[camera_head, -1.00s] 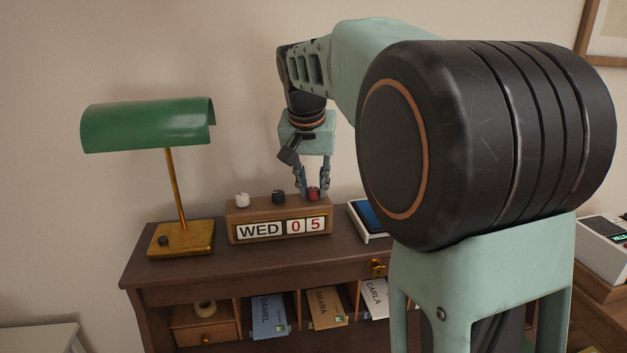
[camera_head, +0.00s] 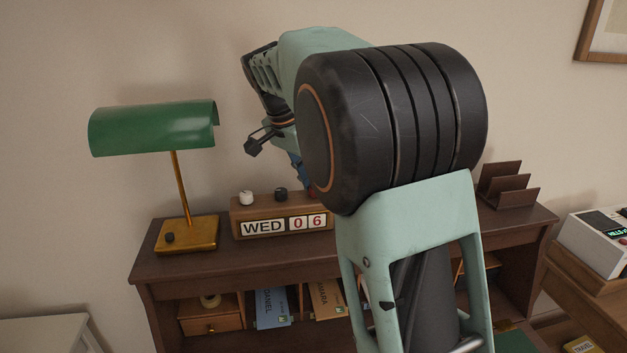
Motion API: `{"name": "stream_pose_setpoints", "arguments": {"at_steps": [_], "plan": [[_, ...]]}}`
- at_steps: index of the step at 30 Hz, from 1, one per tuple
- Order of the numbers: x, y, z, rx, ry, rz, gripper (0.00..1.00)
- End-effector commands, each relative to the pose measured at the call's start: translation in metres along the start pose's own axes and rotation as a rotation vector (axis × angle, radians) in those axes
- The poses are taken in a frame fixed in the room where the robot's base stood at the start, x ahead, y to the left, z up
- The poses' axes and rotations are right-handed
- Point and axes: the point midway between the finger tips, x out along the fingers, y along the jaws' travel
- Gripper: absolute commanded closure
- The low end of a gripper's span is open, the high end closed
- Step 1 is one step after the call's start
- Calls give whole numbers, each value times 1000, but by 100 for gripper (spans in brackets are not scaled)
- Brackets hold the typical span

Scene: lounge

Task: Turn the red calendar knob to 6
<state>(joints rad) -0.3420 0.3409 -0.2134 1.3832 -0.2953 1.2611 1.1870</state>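The wooden desk calendar (camera_head: 245,215) stands on the desk and reads WED 06. A white knob (camera_head: 246,198) and a black knob (camera_head: 281,195) sit on its top. The red knob, at the right end of the top, is almost wholly hidden behind my arm. My gripper (camera_head: 301,174) points down at the right end of the calendar. Only part of a blue-grey finger shows, so its opening and any contact with the red knob are hidden.
A green lamp (camera_head: 152,128) with a brass base stands left of the calendar on the dark desk (camera_head: 170,268). A brown letter rack (camera_head: 508,187) is at the back right. Pigeonholes below hold envelopes. A white device (camera_head: 597,240) stands at far right.

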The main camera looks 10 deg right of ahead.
Motion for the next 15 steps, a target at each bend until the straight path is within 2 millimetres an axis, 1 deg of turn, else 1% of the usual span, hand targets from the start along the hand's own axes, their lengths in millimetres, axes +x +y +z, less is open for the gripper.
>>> {"name": "stream_pose_setpoints", "arguments": {"at_steps": [13, 14, 15], "plan": [[0, 0, 0, 10, 0, 3, 100], [0, 0, 0, 10, 0, 3, 78], [0, 0, 0, 10, 0, 3, 73]]}}
